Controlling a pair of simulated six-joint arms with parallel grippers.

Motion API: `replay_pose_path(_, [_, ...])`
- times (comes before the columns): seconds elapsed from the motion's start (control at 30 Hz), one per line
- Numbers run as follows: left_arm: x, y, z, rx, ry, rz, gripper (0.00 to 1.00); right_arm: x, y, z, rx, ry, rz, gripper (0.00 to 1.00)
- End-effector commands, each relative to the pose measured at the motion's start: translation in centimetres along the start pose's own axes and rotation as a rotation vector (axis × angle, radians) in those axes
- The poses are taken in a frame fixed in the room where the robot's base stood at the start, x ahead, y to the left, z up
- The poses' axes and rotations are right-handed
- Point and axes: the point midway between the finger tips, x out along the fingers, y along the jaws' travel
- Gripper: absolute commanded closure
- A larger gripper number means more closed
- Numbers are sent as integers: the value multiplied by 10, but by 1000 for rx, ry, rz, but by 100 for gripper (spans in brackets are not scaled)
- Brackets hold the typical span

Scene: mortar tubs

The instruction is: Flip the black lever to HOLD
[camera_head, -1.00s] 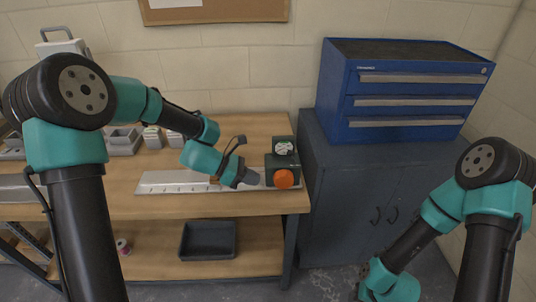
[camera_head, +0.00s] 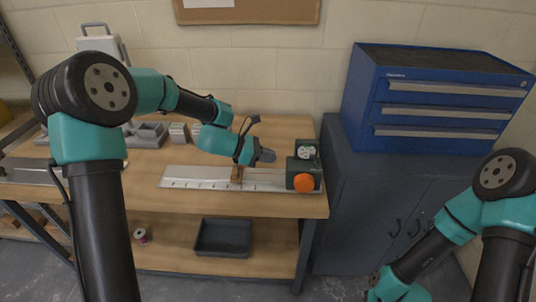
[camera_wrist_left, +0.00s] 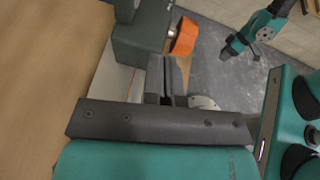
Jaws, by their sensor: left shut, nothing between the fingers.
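A dark green box (camera_head: 304,165) with an orange knob (camera_head: 304,183) on its front and a pale round dial (camera_head: 306,152) stands at the right end of a pale ruled rail on the workbench. I cannot make out a black lever or a HOLD label. My left gripper (camera_head: 268,155) is shut and empty, just left of the box and above the rail. In the left wrist view, its dark fingers (camera_wrist_left: 167,78) show below the green box (camera_wrist_left: 142,35) and the orange knob (camera_wrist_left: 184,37). My right gripper (camera_wrist_left: 230,47) shows small in that view; its jaws are unclear.
The rail (camera_head: 200,178) runs along the bench's front, with a small brown block (camera_head: 237,174) on it. Grey trays and small pale boxes stand behind. A blue drawer chest (camera_head: 435,100) sits on a dark cabinet to the right. A dark tub (camera_head: 222,237) is on the lower shelf.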

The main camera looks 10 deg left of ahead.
Motion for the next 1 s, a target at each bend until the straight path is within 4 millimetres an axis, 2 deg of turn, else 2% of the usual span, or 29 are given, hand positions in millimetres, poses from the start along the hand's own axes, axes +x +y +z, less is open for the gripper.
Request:
replay_pose_path(0.4, [72,0,0,-1,0,-3,100,0,0,0,0,0,0,57])
replay_pose_path(0.5, [84,-1,11,3,0,-1,100,0,0,0,0,0,0,57])
replay_pose_path(0.7, [98,0,25,1,0,-1,100,0,0,0,0,0,0,57])
replay_pose_path(1.0, [101,0,28,0,0,0,100,0,0,0,0,0,0,57])
